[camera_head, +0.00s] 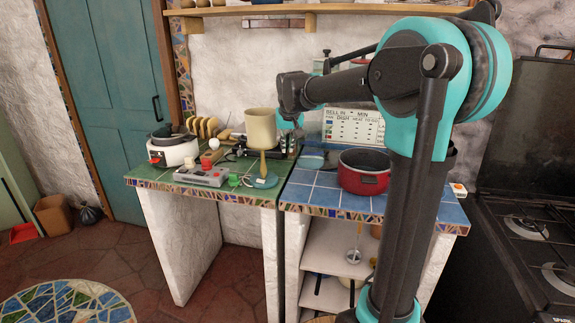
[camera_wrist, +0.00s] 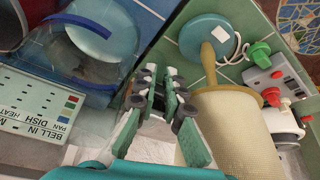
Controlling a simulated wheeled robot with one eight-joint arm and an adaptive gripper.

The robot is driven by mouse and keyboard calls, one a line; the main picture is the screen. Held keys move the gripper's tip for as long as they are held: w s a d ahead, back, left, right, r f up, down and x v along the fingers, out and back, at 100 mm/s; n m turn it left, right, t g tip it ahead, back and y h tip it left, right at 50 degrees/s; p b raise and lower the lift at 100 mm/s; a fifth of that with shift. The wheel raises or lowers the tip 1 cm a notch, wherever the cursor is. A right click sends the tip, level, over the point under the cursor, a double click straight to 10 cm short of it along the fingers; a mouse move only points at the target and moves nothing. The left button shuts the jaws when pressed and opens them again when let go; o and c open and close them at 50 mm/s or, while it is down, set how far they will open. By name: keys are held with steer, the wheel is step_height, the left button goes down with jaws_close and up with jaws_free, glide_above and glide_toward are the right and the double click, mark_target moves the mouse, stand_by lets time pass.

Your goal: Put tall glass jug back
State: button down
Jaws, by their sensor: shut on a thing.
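The tall glass jug (camera_wrist: 88,48) is clear and faintly blue in the wrist view, at the upper left beside my fingers. In the head view it seems to show as a pale see-through shape (camera_head: 312,158) on or just above the blue-tiled counter, but its outline is hard to make out. My gripper (camera_wrist: 158,76) has its fingers close together at the jug's near edge and is shut on it; the exact contact is unclear.
A cream roll (camera_head: 261,128) on a wooden holder stands close by my gripper. A red pot (camera_head: 363,180) stands right of the jug, before a menu board (camera_head: 352,128). A grey box (camera_head: 202,175) and white cooker (camera_head: 173,152) crowd the green counter. A shelf (camera_head: 345,10) is above.

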steer(key=shift+f, duration=3.7)
steer(key=c, duration=1.6)
jaws_free()
steer(key=v, duration=1.2)
steer(key=shift+m+g, duration=0.3)
steer(key=shift+m, duration=0.1)
steer(key=s+d+f, duration=0.4)
steer(key=s+f, duration=0.5)
steer(key=s+d+f, duration=0.4)
steer(key=s+f, duration=0.5)
steer(key=s+d+f, duration=0.4)
steer(key=s+f, duration=0.5)
steer(key=shift+s, duration=0.1)
steer(key=shift+d, duration=0.1)
